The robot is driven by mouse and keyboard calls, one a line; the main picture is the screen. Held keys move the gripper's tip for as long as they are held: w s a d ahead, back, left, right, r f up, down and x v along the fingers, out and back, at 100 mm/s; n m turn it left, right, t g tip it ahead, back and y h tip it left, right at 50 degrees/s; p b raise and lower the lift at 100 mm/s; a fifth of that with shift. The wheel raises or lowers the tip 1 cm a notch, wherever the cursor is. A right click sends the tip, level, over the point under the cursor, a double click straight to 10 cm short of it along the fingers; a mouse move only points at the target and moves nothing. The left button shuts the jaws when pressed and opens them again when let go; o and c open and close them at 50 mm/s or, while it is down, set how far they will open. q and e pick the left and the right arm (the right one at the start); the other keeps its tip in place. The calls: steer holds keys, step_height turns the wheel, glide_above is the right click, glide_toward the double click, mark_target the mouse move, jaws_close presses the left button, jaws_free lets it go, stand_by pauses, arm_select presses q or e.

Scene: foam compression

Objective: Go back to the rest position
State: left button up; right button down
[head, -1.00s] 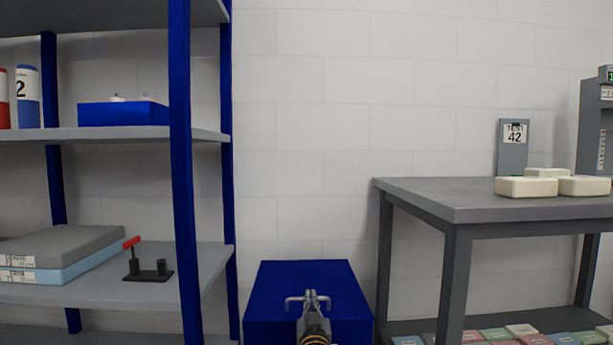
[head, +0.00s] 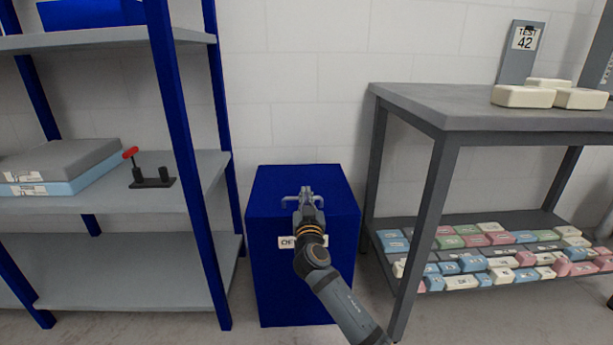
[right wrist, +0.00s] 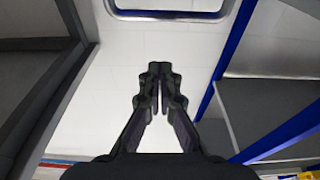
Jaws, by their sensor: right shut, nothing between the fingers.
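My right gripper (head: 306,192) is in the middle of the head view, in front of a dark blue box (head: 268,265) that stands on the floor. Its fingers are together and hold nothing. In the right wrist view the two dark fingers (right wrist: 160,72) meet at their tips, with a pale surface behind them. My right arm comes up from the bottom of the head view and covers part of the box and its label. I cannot tell whether the gripper touches the box. My left gripper is out of view.
A blue-posted shelf unit (head: 185,150) stands left, with a red-handled clamp (head: 152,181) and flat slabs (head: 62,165). A grey table (head: 440,105) stands right, with cream blocks (head: 523,97) on top and coloured blocks (head: 462,282) on its lower shelf. Bare floor shows between shelf and box.

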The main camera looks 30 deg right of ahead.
steer(key=r+v, duration=0.1)
steer(key=v, duration=0.5)
steer(key=shift+f, duration=0.3)
